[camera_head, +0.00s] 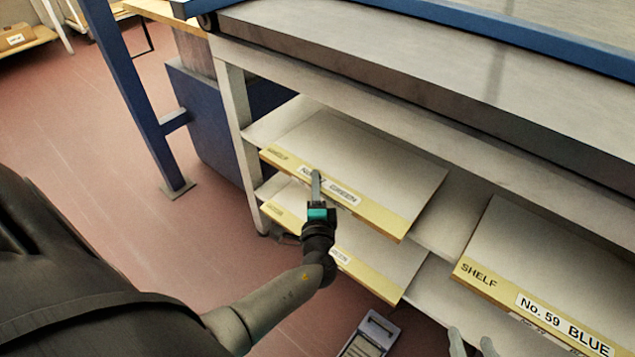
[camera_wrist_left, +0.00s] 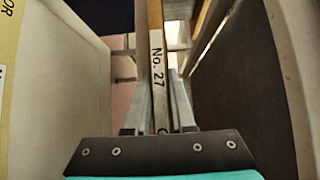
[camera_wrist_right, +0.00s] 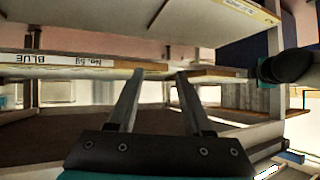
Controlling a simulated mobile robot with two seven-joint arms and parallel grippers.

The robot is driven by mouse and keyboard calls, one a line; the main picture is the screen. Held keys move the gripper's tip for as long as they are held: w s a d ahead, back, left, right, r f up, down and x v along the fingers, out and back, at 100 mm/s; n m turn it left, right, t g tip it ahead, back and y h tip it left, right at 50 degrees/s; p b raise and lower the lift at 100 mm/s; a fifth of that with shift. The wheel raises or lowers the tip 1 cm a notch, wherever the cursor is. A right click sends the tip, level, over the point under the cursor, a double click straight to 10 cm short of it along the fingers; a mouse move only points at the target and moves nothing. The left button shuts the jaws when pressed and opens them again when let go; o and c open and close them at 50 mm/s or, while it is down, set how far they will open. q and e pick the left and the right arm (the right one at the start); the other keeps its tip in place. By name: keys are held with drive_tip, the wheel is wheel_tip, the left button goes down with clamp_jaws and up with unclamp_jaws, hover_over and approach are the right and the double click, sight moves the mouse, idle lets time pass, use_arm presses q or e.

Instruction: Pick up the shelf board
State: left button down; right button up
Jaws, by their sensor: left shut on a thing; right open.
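A shelf board (camera_head: 375,165) with a yellow front edge marked SHELF lies on the upper level of the rack; its label is partly covered by my gripper. My left gripper (camera_head: 316,187) is shut on the front edge of this board. In the left wrist view the board's edge, labelled No. 27 (camera_wrist_left: 157,65), runs between the two fingers (camera_wrist_left: 160,105). A second board, No. 59 BLUE (camera_head: 560,265), lies to the right. My right gripper (camera_head: 472,343) is open and empty below that board's front edge; its spread fingers (camera_wrist_right: 154,90) also show in the right wrist view.
Another yellow-edged board (camera_head: 375,262) lies on the level below. A blue post (camera_head: 130,90) stands left of the rack. A grey device (camera_head: 370,337) shows low in the head view. The red floor (camera_head: 90,130) at left is mostly clear.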

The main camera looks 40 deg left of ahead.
use_arm(q)
drive_tip(key=shift+w+r+p, duration=0.1)
drive_tip(key=shift+r+p, duration=0.5)
drive_tip(key=shift+r, duration=0.65)
wheel_tip(320, 180, up, 3)
drive_tip(key=shift+f+p, duration=0.1)
drive_tip(key=shift+p, duration=0.75)
wheel_tip(320, 180, up, 4)
drive_tip(key=shift+f+p, duration=0.25)
drive_tip(key=shift+p, duration=0.8)
drive_tip(key=shift+r+p, duration=0.3)
drive_tip(key=shift+r, duration=0.25)
use_arm(e)
drive_tip(key=s+d+f+g+h, duration=0.3)
drive_tip(key=s+d+f+g, duration=0.1)
drive_tip(key=s+d+g, duration=0.1)
drive_tip(key=shift+s+d+f+m+g, duration=0.2)
drive_tip(key=shift+d+m+g, duration=0.1)
drive_tip(key=shift+d+g, duration=0.7)
drive_tip(key=shift+s, duration=0.1)
